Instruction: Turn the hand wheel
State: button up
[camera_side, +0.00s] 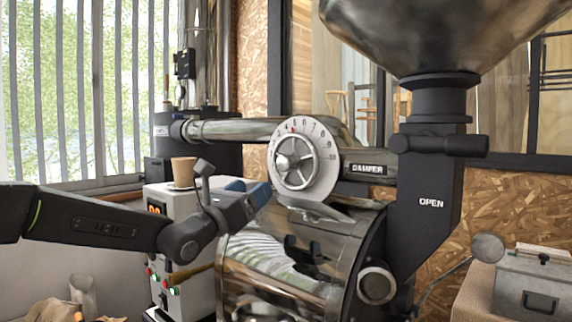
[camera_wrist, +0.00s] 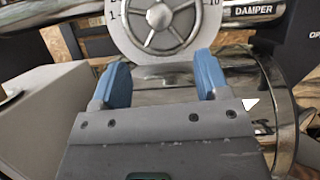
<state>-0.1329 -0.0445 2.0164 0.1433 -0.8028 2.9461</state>
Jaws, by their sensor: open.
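The hand wheel (camera_side: 295,162) is a silver spoked wheel in front of a white numbered dial (camera_side: 322,178), on the pipe beside the DAMPER label. In the wrist view the wheel (camera_wrist: 163,22) is at the top middle, just beyond my fingertips, with its upper part cut off. My gripper (camera_side: 262,190) comes from the left, just left of and below the dial. In the wrist view my gripper (camera_wrist: 162,72) has its two blue fingers wide apart, with nothing between them but the view of the drum and the dial's lower edge. The fingers do not appear to grip the wheel.
The shiny roaster drum (camera_side: 290,260) lies below the dial. A hopper (camera_side: 440,30) and dark chute marked OPEN (camera_side: 431,190) stand to the right. A control box (camera_side: 185,240) with a cup (camera_side: 184,171) on top stands behind my arm. A grey case (camera_side: 530,280) is at the far right.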

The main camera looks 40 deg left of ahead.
aim_at(282, 166)
jog(key=x, duration=1.2)
jog(key=shift+w, duration=0.35)
jog(key=c, duration=1.3)
